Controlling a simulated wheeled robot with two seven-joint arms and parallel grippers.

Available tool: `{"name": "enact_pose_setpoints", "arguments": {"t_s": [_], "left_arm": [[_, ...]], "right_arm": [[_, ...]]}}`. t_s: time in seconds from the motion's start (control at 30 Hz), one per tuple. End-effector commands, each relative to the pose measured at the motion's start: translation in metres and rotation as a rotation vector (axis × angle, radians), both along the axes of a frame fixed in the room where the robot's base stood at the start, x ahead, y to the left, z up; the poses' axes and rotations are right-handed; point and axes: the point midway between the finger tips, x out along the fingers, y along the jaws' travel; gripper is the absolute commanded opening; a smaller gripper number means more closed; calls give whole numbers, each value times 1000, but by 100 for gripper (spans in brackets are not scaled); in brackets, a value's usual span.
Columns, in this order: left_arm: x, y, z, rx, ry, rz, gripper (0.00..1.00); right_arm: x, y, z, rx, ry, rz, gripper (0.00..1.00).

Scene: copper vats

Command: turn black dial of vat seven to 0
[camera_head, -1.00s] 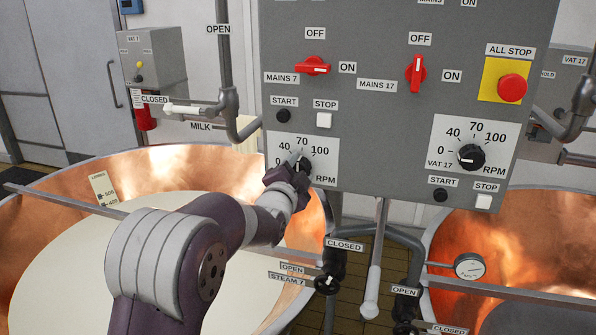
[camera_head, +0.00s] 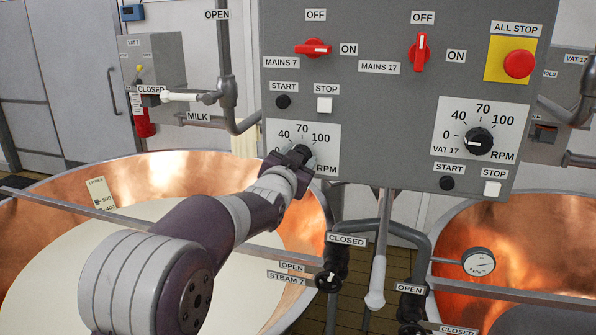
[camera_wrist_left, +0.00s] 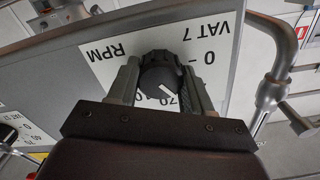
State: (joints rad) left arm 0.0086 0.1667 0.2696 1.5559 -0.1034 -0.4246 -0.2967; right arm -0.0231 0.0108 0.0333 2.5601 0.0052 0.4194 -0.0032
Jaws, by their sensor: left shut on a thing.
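The black dial of vat seven shows in the left wrist view (camera_wrist_left: 158,70), on a white plate (camera_wrist_left: 219,60) marked VAT7 and RPM, which appears upside down there. My left gripper (camera_head: 298,158) is shut on this dial, one finger on each side of it, as the left wrist view (camera_wrist_left: 158,85) also shows. The dial's white mark points roughly toward the 70. The 0 mark is clear to the right of the dial in that view; the 40 is hidden by a finger. In the head view the gripper and wrist cover most of the dial and the 0. My right gripper is not in view.
The grey panel (camera_head: 385,100) also carries the red mains 7 switch (camera_head: 314,49), start button (camera_head: 283,102), stop button (camera_head: 325,105) and the vat 17 dial (camera_head: 479,141). A copper vat (camera_head: 170,175) lies below my left arm. Pipes run beside the panel.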

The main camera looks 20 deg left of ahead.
Motion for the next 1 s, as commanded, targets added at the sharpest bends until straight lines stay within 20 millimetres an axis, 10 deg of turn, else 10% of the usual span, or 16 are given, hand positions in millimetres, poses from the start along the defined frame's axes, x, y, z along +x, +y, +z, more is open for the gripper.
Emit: {"name": "enact_pose_setpoints", "arguments": {"t_s": [1.0], "left_arm": [[0,1,-2,-870,34,2,20]], "right_arm": [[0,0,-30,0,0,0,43]]}}
